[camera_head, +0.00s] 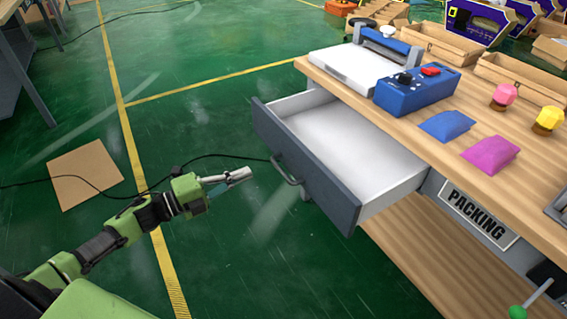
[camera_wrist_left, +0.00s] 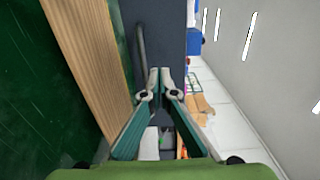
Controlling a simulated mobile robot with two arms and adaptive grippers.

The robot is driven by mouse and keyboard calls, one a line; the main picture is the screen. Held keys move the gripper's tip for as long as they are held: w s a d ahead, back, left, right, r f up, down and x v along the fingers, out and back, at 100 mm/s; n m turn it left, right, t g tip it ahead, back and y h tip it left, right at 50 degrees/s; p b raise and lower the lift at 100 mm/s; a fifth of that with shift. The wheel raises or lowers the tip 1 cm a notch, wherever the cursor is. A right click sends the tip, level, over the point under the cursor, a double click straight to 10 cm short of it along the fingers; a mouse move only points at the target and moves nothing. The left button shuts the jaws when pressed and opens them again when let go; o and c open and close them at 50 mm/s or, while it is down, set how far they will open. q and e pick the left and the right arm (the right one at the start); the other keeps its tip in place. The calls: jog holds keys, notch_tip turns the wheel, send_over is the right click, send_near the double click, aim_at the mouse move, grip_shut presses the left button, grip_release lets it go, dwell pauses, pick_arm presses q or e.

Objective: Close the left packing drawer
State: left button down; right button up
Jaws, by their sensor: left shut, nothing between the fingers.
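The left packing drawer (camera_head: 345,150) is pulled well out from under the wooden packing table. It has a white, empty-looking inside, a dark grey front (camera_head: 300,165) and a bar handle (camera_head: 286,170). My left gripper (camera_head: 249,174) is shut and empty. It is in front of the drawer front, a little left of the handle, apparently with a gap between. In the left wrist view the shut fingertips (camera_wrist_left: 160,72) point at the dark drawer front (camera_wrist_left: 167,30), with the handle (camera_wrist_left: 140,45) to their left. My right gripper is not in view.
The table top (camera_head: 420,130) carries a blue device (camera_head: 415,92), a white-and-blue press (camera_head: 365,65), blue and pink packets, perfume bottles and wooden trays. A PACKING sign (camera_head: 478,217) is on the table's front.

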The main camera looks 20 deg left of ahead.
aim_at(290, 155)
pick_arm(q)
jog(key=x, duration=1)
jog(key=shift+w+d, duration=0.25)
jog(key=shift+w, duration=0.1)
jog(key=shift+w+d+b, duration=0.3)
jog(key=shift+w, duration=0.1)
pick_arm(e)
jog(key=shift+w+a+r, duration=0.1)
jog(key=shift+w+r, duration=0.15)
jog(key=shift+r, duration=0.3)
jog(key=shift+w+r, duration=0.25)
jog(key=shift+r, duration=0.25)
pick_arm(q)
jog(key=shift+d, duration=0.1)
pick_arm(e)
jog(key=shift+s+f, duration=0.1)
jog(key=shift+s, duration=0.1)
